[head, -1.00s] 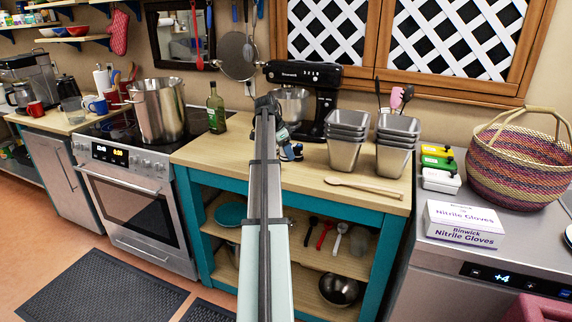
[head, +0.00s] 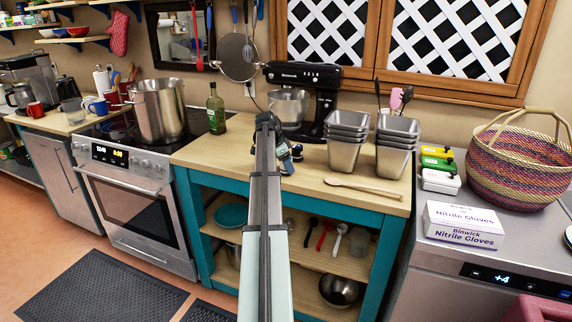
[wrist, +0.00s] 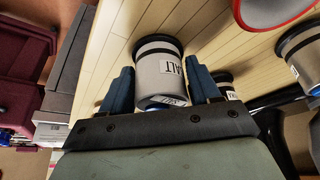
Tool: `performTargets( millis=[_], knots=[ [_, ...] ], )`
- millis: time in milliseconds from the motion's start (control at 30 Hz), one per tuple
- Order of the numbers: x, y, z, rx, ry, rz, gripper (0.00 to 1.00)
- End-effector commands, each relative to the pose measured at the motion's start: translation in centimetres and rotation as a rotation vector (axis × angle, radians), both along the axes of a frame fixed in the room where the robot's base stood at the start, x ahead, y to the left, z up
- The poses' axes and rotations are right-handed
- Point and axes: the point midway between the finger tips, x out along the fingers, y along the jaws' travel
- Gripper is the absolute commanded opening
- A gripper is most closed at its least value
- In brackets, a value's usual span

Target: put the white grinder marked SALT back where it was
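The white grinder marked SALT (wrist: 158,72) is between the two blue fingers of my gripper (wrist: 160,75) in the wrist view. The fingers sit against both its sides, and part of its black label shows. It has a dark ring at its far end and a blue part at its near end. Whether its far end touches the wooden counter (wrist: 115,30) I cannot tell. In the head view my gripper (head: 285,158) is low over the counter, in front of the black stand mixer; my own arm hides most of what it holds.
Another white labelled grinder (wrist: 304,56) stands at the right of the wrist view; another shows partly behind the right finger (wrist: 205,82). A red-rimmed vessel (wrist: 285,18) is near. The mixer (head: 318,100), steel tins (head: 347,138) and wooden spoon (head: 365,188) share the counter.

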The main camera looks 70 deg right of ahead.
Motion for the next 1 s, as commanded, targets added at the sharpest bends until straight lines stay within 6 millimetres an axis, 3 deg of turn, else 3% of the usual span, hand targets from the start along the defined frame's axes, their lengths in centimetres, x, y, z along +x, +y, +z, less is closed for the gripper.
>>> performTargets(
  millis=[200,567,1000],
  knots=[
    [0.0,0.0,0.0,0.0,0.0,0.0,0.82],
    [0.1,0.1,0.8,-0.001,-0.001,0.0,0.82],
    [2.2,2.1,7.7,-0.002,-0.001,0.001,0.82]
  ],
)
